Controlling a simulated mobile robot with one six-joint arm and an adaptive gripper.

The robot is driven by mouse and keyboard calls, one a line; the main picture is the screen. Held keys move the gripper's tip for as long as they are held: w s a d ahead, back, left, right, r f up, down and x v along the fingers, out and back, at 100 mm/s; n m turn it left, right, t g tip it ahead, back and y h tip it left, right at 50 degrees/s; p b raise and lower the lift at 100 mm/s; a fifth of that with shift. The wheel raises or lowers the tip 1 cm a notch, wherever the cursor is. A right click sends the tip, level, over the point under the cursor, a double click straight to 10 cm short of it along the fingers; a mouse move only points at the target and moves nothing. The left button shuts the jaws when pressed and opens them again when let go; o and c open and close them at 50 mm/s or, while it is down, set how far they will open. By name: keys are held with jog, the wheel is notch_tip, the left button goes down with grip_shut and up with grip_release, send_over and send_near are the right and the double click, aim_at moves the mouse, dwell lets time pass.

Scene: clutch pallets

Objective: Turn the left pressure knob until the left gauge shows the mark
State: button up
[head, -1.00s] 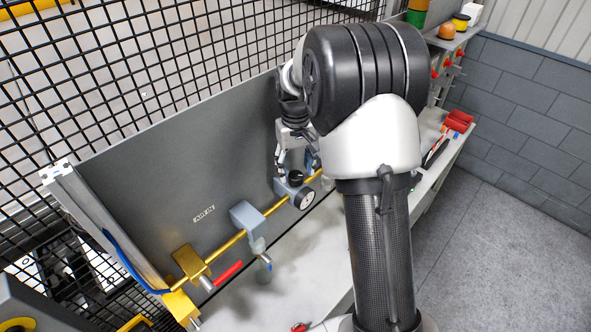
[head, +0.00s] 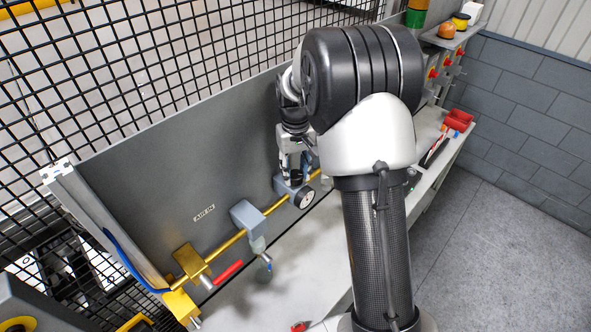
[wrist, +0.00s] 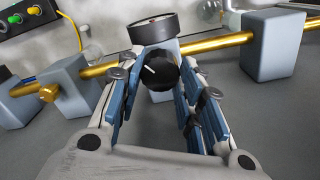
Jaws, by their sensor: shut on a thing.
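The black pressure knob (wrist: 160,70) with a white line sits between my gripper's fingers in the wrist view. The round gauge (head: 304,198) is on the front of that block. Its face is too small there to read the needle or mark. In the wrist view the gauge (wrist: 153,27) shows mostly its dark rim.
A brass pipe (head: 230,242) runs along the grey back panel (head: 150,190). A grey filter block (head: 248,215) and a red-handled valve (head: 229,272) lie left of the regulator. A wire mesh fence (head: 170,70) stands behind. In the wrist view another grey block (wrist: 274,45) is at right.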

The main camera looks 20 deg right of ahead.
jog(key=shift+c, duration=1.2)
jog(key=shift+m, duration=0.3)
jog(key=m+b, duration=0.1)
jog(key=m, duration=0.2)
jog(key=shift+m, duration=0.3)
jog(key=m, duration=0.6)
jog(key=shift+m+b, duration=0.3)
jog(key=shift+b, duration=0.05)
jog(key=o, duration=1.1)
jog(key=shift+c, duration=0.2)
